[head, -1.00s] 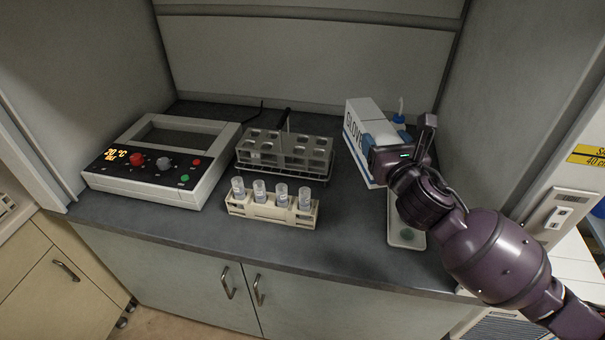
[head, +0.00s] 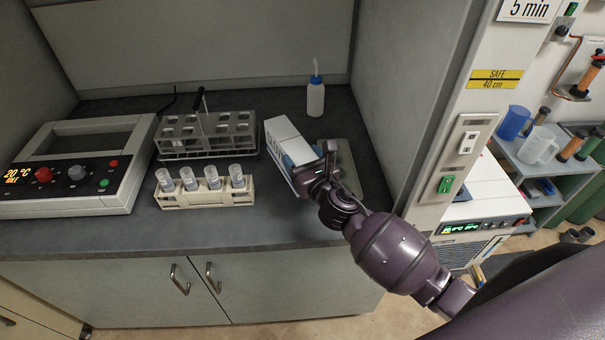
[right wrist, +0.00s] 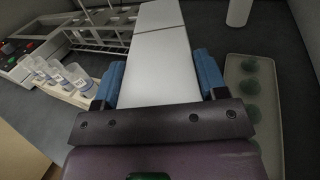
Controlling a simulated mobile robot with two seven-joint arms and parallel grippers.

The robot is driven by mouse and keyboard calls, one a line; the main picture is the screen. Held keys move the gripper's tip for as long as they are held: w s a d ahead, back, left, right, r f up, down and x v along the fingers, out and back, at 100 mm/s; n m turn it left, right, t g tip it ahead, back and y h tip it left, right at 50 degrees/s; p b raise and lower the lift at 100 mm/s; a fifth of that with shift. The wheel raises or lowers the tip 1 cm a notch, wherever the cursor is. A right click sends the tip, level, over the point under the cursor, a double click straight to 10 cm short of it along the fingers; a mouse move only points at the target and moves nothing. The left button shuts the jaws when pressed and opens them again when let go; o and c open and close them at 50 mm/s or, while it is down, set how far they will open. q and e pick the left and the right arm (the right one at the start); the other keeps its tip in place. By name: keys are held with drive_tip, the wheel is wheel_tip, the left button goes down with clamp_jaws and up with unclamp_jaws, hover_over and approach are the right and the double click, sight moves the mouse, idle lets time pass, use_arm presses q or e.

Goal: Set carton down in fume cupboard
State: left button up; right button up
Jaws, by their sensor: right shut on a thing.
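The carton (head: 285,135) is a white glove box with blue lettering on its side. In the head view it is at the right part of the fume cupboard's dark worktop (head: 250,228), between the metal rack and the tray. My right gripper (head: 311,170) is shut on its near end. In the right wrist view the blue finger pads of my right gripper (right wrist: 158,85) are on both sides of the white carton (right wrist: 160,50). I cannot tell whether its underside touches the worktop. My left gripper is not in view.
A metal rack (head: 207,134) and a cream vial rack (head: 207,192) with several vials stand left of the carton. A tray (head: 346,160) lies close on its right. A wash bottle (head: 315,97) stands behind. A white instrument (head: 80,165) is at left. The cupboard's right wall is near.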

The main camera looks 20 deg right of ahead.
drive_tip(key=shift+f, duration=0.3)
wheel_tip(320, 180, down, 4)
drive_tip(key=shift+r+b, duration=0.1)
drive_tip(key=shift+b, duration=0.9)
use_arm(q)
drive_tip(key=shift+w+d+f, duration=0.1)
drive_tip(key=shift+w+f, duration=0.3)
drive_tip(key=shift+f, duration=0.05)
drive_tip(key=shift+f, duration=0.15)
use_arm(e)
drive_tip(key=o, duration=1.1)
drive_tip(key=shift+f, duration=0.2)
